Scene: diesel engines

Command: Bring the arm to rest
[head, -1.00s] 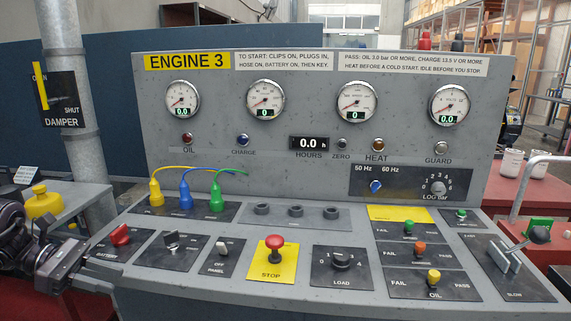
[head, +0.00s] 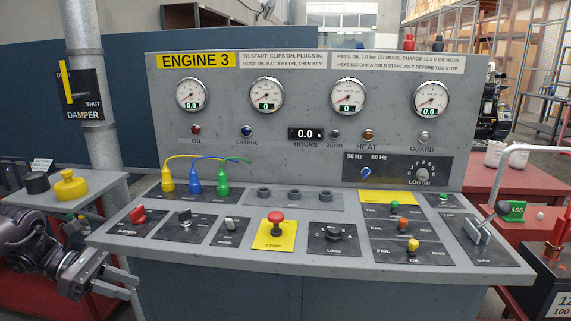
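My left gripper (head: 112,277) is at the lower left, just off the left front edge of the Engine 3 console (head: 300,262). Its two fingers point right with a gap between them, and nothing shows in it. The red battery switch (head: 138,214) is on the console above and to the right of it, apart from the fingers. My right gripper is not in view.
Yellow, blue and green plugs (head: 195,182) stand in the panel's left sockets. A red stop button (head: 275,217) is mid-console. A yellow container (head: 71,185) stands on the left bench. A black battery-like box (head: 550,280) is at the lower right.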

